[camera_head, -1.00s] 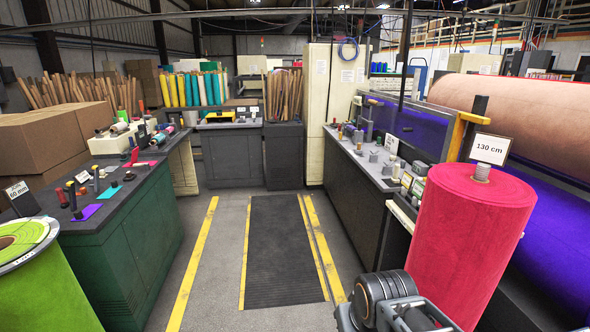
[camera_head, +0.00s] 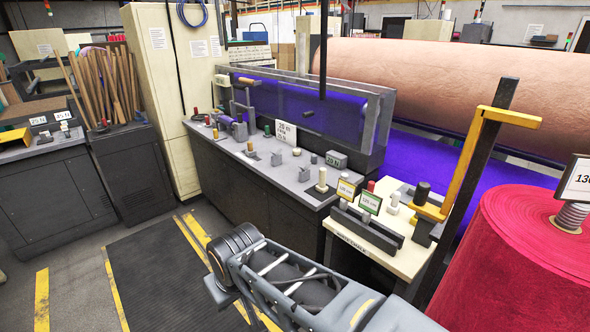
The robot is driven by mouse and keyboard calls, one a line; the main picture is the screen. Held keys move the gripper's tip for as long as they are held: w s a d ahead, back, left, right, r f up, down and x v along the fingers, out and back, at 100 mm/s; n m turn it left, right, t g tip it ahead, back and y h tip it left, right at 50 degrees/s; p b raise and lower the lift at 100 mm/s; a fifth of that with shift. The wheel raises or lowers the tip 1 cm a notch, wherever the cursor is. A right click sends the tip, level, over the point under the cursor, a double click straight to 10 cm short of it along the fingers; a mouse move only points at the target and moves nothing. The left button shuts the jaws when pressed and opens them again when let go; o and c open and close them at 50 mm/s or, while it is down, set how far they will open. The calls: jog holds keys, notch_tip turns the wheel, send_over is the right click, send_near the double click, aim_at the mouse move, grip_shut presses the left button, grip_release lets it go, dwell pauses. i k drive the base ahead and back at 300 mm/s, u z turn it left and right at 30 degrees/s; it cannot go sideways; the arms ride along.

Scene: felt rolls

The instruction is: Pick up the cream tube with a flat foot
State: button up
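A cream tube (camera_head: 321,177) stands upright on the near end of the long grey counter (camera_head: 291,184), and its base looks like a small flat foot. A paler, shorter tube (camera_head: 394,199) stands on the cream side table to its right, its base hard to make out. Part of my arm crosses the bottom middle, in front of the counter and below the cream tube. My gripper is not in view.
Sign holders (camera_head: 369,203) and a dark rail stand on the cream side table (camera_head: 404,262). A yellow bracket on a dark post (camera_head: 480,150) and a big red felt roll (camera_head: 515,255) are at right. The dark floor mat (camera_head: 160,270) is clear.

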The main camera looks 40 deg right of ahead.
aim_at(322, 187)
jog(key=i, duration=2.85)
jog(key=z, duration=2.8)
jog(key=i, duration=0.6)
jog(key=z, duration=0.45)
